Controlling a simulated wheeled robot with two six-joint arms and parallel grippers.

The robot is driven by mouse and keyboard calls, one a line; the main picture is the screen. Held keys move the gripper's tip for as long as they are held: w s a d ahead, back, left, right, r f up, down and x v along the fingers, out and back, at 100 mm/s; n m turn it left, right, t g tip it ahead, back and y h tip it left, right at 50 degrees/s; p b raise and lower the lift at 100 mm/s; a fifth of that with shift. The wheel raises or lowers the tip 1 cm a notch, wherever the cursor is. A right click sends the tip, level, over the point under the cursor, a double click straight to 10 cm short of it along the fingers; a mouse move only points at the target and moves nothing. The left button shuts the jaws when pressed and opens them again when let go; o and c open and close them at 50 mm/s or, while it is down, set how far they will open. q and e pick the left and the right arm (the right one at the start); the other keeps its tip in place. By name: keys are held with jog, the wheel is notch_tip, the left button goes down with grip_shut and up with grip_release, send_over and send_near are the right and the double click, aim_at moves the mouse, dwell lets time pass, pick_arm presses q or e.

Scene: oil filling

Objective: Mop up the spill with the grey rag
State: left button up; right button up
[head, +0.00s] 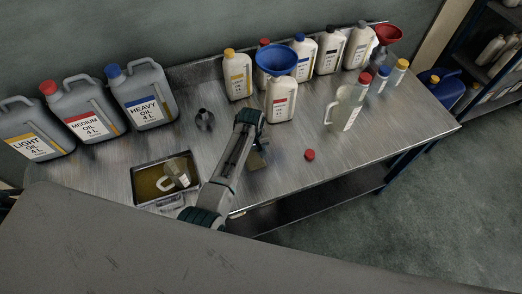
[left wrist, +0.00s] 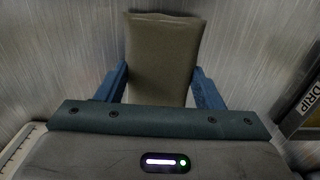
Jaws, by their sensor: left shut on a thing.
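A folded olive-grey cloth, the rag (left wrist: 160,58), stands between the two blue fingers of my left gripper (left wrist: 162,85) in the left wrist view. The fingers press its sides near its lower end. In the head view my left arm reaches over the bench and bends down, hiding most of my left gripper. A brownish bit of the rag (head: 257,161) shows beside the arm, low over the bench near its front edge. I cannot make out a clear spill; the arm may hide it. My right gripper is not in view.
A drip tray (head: 139,188) holds amber oil and a tipped jug (head: 177,174) left of the arm. Several oil cans and bottles line the back of the metal bench (head: 240,117). A red cap (head: 309,154) lies right of the arm, near a clear jug (head: 344,108).

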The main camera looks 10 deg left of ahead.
pick_arm(q)
jog(key=shift+s+a, duration=0.15)
jog(key=shift+a, duration=0.2)
jog(key=shift+d+r, duration=0.1)
jog(key=shift+r, duration=0.4)
notch_tip(320, 180, up, 6)
